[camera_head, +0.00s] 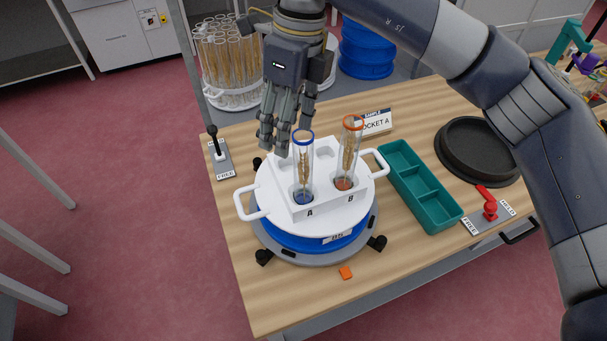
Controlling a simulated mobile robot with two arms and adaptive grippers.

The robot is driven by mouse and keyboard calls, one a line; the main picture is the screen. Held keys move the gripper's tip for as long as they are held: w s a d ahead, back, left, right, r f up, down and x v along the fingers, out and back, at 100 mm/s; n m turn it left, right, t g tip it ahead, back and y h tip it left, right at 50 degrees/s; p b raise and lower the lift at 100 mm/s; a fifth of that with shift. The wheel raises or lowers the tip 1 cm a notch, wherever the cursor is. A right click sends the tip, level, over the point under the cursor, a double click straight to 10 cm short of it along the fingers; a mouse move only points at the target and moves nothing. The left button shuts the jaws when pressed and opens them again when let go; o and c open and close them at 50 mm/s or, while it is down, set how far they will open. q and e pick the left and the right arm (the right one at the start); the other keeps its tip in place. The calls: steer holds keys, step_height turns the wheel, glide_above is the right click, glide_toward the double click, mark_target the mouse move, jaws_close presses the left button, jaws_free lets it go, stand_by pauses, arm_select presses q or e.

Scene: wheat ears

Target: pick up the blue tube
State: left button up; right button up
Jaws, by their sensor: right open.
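The blue tube (303,169) is a clear tube with a blue rim and a wheat ear inside. It stands upright in the slot marked A of the white rack (330,209). A similar tube with an orange rim (349,153) stands in slot B to its right. My right gripper (278,138) comes down from the top, just behind and left of the blue tube's top. Its fingers point down and are open with nothing in them. I cannot tell whether a finger touches the tube. My left gripper is not in view.
The white rack sits on a blue and grey round base on the wooden table (240,290). A teal tray (433,213) and a dark round dish (478,150) lie to the right. Levers stand at left (217,150) and right (490,208). A rack of several tubes (230,98) stands behind.

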mark_target(304, 153)
steer(key=w+d, duration=0.1)
steer(key=w+d+h, duration=0.1)
steer(key=shift+d+r+t, duration=0.3)
steer(key=shift+d+r, duration=0.1)
step_height(304, 153, down, 4)
steer(key=shift+f+p, duration=0.25)
steer(key=shift+p, duration=0.55)
steer(key=f+p, duration=0.2)
steer(key=f, duration=0.1)
steer(key=f+p, duration=0.1)
steer(key=f, duration=0.1)
steer(key=shift+w+a+f, duration=0.1)
steer(key=shift+w+f, duration=0.1)
steer(key=shift+w, duration=0.1)
steer(key=shift+f, duration=0.2)
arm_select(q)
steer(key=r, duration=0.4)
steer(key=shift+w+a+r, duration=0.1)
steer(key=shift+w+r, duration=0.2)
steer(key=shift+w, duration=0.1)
arm_select(e)
jaws_close()
